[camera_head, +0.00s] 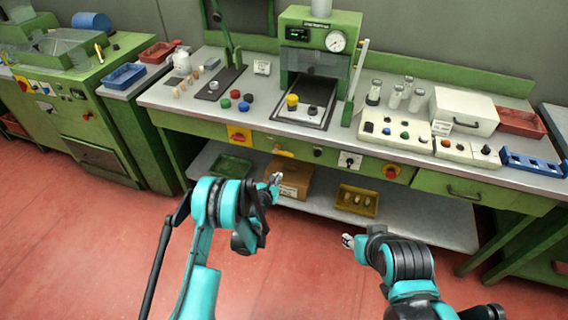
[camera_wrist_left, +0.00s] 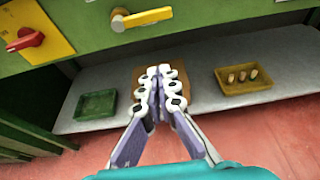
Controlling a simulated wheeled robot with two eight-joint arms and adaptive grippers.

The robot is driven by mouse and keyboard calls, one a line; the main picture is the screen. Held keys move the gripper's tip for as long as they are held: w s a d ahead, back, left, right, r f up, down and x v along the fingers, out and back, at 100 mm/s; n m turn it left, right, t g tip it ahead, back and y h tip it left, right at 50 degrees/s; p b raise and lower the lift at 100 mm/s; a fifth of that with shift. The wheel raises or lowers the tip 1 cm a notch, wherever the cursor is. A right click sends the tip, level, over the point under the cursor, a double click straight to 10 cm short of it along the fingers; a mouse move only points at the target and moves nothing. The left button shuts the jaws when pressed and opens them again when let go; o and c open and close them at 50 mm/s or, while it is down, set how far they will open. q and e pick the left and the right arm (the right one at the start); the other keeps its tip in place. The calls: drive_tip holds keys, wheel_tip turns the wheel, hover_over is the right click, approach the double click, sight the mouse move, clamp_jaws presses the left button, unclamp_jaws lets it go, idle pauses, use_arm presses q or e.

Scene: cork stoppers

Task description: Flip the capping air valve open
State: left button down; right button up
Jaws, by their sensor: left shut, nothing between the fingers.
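A yellow lever (camera_head: 284,153), which looks like the capping air valve, is on the green front panel below the bench top.
A red knob on a yellow plate (camera_head: 239,135) is left of the lever; a black-knobbed switch (camera_head: 349,160) is to its right. Below, the shelf (camera_wrist_left: 200,85) bears a cardboard box (camera_head: 290,178), a green tray (camera_wrist_left: 95,105) and a yellow tray (camera_head: 356,200). The red floor is clear.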

sight(283, 152)
use_arm(q)
drive_tip(key=b+x, duration=0.4)
drive_tip(key=x, duration=0.6)
wheel_tip(283, 152, up, 4)
